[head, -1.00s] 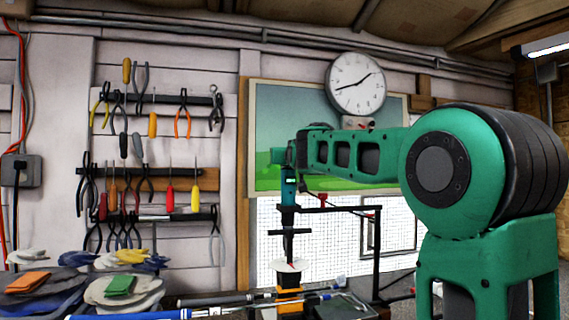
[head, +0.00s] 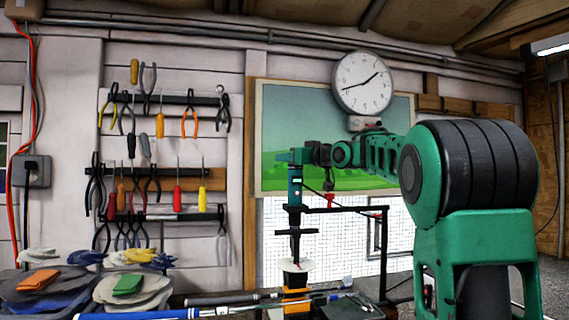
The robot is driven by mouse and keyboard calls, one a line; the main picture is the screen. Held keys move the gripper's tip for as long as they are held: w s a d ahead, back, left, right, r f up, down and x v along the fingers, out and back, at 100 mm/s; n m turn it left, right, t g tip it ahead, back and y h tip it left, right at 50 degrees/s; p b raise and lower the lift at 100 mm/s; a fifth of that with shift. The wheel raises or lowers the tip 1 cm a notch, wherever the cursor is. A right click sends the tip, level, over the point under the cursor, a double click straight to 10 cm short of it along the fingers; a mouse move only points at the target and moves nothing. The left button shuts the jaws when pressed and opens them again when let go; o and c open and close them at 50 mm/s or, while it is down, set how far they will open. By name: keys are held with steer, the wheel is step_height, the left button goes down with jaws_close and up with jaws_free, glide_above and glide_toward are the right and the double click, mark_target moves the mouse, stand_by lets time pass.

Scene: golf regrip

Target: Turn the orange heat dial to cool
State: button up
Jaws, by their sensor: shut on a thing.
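My gripper (head: 295,257) points straight down at the end of my green arm, at the lower middle of the head view. Its narrow dark fingers are shut at the centre of a small white disc (head: 304,266). An orange and black body (head: 297,293) stands directly under the disc. The heat dial's knob is small and mostly hidden at the fingertips, so its setting cannot be read.
Golf clubs (head: 225,299) lie across the bench front. Trays with gloves, an orange block (head: 38,280) and a green block (head: 128,285) stand at left. A black frame (head: 384,245) rises right of the gripper. Pliers and screwdrivers hang behind.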

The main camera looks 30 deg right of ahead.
stand_by(0.4)
steer(key=o, duration=1.1)
steer(key=shift+c, duration=0.2)
steer(key=shift+s, duration=0.1)
steer(key=s+d, duration=0.1)
steer(key=s, duration=0.9)
steer(key=shift+s, duration=0.2)
steer(key=shift+d+f, duration=0.1)
